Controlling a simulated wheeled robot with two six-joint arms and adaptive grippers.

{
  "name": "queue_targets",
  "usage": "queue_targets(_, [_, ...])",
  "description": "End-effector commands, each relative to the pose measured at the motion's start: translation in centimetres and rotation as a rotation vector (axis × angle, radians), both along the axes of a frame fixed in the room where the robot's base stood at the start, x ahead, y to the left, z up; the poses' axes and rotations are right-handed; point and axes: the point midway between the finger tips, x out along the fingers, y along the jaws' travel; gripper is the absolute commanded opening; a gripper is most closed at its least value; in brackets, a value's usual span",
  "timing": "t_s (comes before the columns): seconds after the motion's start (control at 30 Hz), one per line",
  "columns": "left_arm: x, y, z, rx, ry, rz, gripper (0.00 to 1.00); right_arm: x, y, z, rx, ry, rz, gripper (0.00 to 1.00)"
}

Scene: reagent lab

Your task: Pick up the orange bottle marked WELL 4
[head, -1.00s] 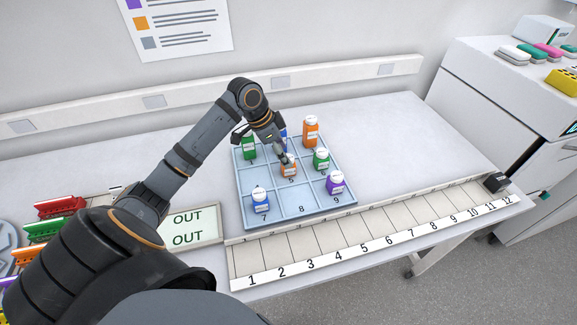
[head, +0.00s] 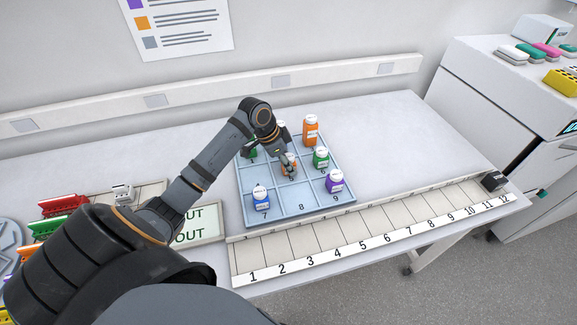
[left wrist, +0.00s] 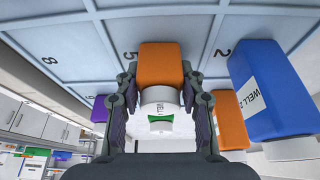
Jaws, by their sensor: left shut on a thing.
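An orange bottle with a white cap (head: 287,169) stands in the middle compartment, numbered 5, of the blue-grey tray (head: 302,222). My left gripper (head: 288,164) is shut on it from above. In the left wrist view the same orange bottle (left wrist: 160,65) sits between both fingers (left wrist: 159,100). My right gripper is not in view.
A blue bottle (head: 261,199), a purple bottle (head: 335,182) and green bottles (head: 321,157) stand in other compartments. A blue bottle marked WELL 2 (left wrist: 268,90) is close to the fingers. A numbered rack (head: 350,254) runs along the table's front.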

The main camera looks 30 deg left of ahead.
Motion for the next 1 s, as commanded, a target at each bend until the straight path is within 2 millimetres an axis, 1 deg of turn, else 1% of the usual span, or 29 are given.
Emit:
queue_targets(0.03, [0.0,0.0,0.0,0.0,0.0,0.0,0.13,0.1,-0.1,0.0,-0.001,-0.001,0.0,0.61])
queue_targets(0.07, [0.0,0.0,0.0,0.0,0.0,0.0,0.09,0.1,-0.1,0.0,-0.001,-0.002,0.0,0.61])
queue_targets(0.37, [0.0,0.0,0.3,0.001,-0.002,0.0,0.09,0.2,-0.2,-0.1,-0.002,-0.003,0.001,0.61])
queue_targets(0.47, [0.1,0.1,1.1,0.003,-0.004,0.0,0.09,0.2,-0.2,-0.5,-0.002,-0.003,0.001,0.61])
queue_targets(0.57, [0.2,0.1,2.7,0.003,-0.007,0.0,0.09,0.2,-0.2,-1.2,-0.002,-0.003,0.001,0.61])
queue_targets(0.67, [-1.0,-1.3,5.0,0.004,-0.006,-0.005,0.09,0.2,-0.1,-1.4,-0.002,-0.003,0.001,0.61])
queue_targets(0.8, [-3.2,-3.9,9.2,0.004,-0.009,-0.005,0.09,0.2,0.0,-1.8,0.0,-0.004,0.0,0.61])
queue_targets(0.93, [-6.0,-7.2,10.9,-0.003,-0.007,-0.006,0.09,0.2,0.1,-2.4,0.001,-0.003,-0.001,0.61])
queue_targets(0.97, [-6.6,-7.9,11.4,-0.003,-0.005,-0.006,0.09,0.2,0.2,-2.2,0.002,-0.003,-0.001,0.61])
queue_targets(1.0, [-7.2,-8.7,12.2,-0.004,-0.003,-0.006,0.09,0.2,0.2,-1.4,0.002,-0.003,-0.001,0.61])
